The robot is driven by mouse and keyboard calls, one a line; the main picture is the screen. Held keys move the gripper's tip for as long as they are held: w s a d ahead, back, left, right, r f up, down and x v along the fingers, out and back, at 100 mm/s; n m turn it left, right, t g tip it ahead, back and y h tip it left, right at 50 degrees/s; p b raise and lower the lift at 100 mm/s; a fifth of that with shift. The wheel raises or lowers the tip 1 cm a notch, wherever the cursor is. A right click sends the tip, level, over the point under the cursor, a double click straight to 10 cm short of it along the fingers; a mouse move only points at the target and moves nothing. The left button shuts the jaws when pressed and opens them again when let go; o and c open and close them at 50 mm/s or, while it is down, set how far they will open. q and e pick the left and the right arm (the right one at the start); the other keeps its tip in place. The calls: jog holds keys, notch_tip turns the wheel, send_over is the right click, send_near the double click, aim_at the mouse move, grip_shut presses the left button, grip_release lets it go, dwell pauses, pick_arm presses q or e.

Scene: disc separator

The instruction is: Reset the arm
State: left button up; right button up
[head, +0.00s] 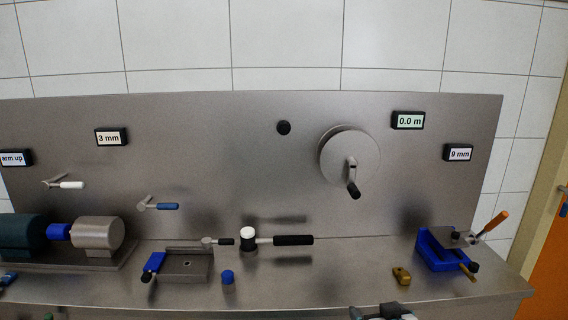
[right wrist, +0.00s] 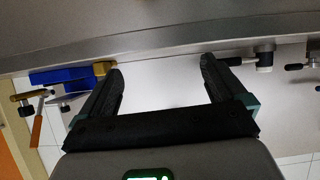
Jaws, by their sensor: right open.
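A small display reading "arm up" (head: 15,158) is at the far left of the steel back panel in the head view. A lever with a white handle (head: 70,185) sits below it, and a lever with a blue handle (head: 166,206) is to the right and lower. My right gripper (head: 382,312) just shows at the bottom edge of the head view, in front of the bench and apart from everything on it. In the right wrist view my right gripper (right wrist: 161,68) has its two fingers wide apart with nothing between them.
The bench's front middle is clear.

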jog(key=s+a+f+g+y+p, duration=0.15)
jog(key=s+f+g, duration=0.35)
jog(key=f, duration=0.7)
jog(key=s+a+f+m+g+p, duration=0.1)
jog(key=s+f, duration=0.3)
jog(key=s, duration=0.4)
jog(key=s+a+f+m+g+y+p, duration=0.1)
jog(key=s+a+f+g, duration=0.2)
jog(key=s, duration=0.5)
jog(key=s+a+f+m+g+y+p, duration=0.1)
jog(key=s+a+f+g, duration=0.2)
jog(key=s, duration=0.6)
jog(key=shift+d+x, duration=0.25)
jog(key=shift+x, duration=1)
jog(key=shift+s, duration=0.1)
